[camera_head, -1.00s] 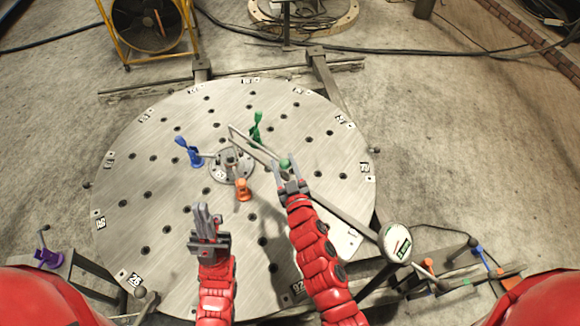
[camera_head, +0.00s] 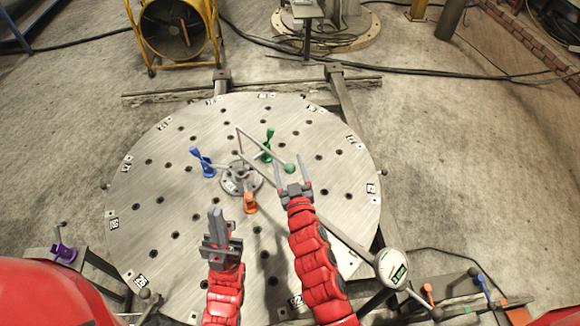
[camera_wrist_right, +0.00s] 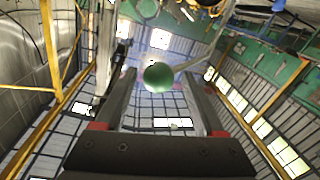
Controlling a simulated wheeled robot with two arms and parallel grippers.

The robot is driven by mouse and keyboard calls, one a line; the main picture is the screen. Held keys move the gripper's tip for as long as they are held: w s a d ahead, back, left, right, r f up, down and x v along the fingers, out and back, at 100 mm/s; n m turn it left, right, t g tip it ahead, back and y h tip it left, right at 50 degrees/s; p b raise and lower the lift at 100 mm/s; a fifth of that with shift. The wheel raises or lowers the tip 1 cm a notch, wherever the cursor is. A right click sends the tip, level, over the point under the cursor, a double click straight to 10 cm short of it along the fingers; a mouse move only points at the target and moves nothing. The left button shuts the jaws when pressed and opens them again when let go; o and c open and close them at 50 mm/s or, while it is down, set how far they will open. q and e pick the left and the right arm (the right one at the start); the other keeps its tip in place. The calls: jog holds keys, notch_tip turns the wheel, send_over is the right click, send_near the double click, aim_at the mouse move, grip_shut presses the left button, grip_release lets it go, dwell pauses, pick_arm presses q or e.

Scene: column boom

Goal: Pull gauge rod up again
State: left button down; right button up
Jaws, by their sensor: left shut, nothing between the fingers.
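The gauge rod (camera_head: 262,148) is a thin grey bent rod above the round steel table, with a green ball (camera_head: 289,168) at its near end. My right gripper (camera_head: 293,161) is open, its fingers spread at the ball. In the right wrist view the green ball (camera_wrist_right: 158,77) appears between the two fingertips, with clear gaps on both sides and the rod running off to the upper right. My left gripper (camera_head: 216,213) is shut and empty, over the table to the left of the right arm.
The round table (camera_head: 170,215) has many holes. Blue (camera_head: 203,163), green (camera_head: 268,146) and orange (camera_head: 250,203) clamps stand around a central hub (camera_head: 241,180). A long bar ends in a white dial (camera_head: 393,267) at the lower right. A yellow-framed fan (camera_head: 174,30) stands behind.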

jog(key=shift+d+f, duration=0.15)
jog(key=shift+d, duration=0.05)
jog(key=shift+s+d+f, duration=0.1)
jog(key=shift+s+d, duration=0.05)
jog(key=shift+s, duration=0.1)
jog(key=b+v, duration=0.5)
jog(key=v, duration=1.1)
jog(key=shift+s+r, duration=0.2)
jog(key=shift+s, duration=0.25)
